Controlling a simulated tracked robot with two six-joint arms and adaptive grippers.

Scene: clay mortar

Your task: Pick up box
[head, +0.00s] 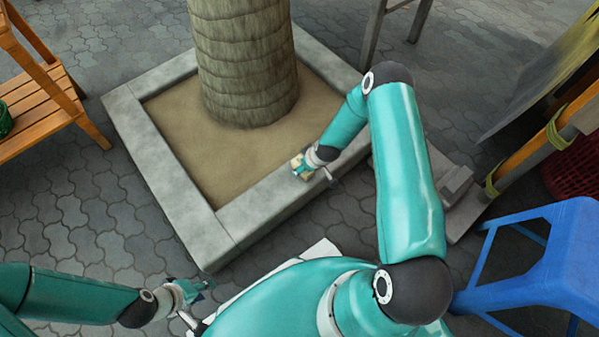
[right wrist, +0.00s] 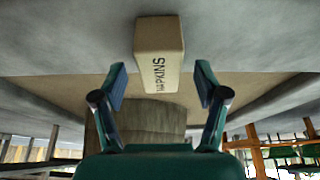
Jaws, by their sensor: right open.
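A small tan box (head: 301,172) sits on the grey stone rim of the planter around the tree, at my right gripper in the head view. In the right wrist view the box (right wrist: 160,48) shows dark sideways lettering ending in "PKINS". My right gripper (right wrist: 162,78) is open, with one finger to each side of the box's lettered end and visible space between. The box extends beyond the fingertips. The wrist partly hides the box in the head view. My left gripper (head: 197,289) is low at the left, far from the box, with nothing visible in it; its opening is too small to judge.
The planter rim (head: 190,205) surrounds sandy soil and a thick tree trunk (head: 245,60). A blue stool (head: 560,255) stands at the right, near a red basket (head: 575,170). A wooden shelf (head: 40,110) stands at the left. The paving between shelf and planter is clear.

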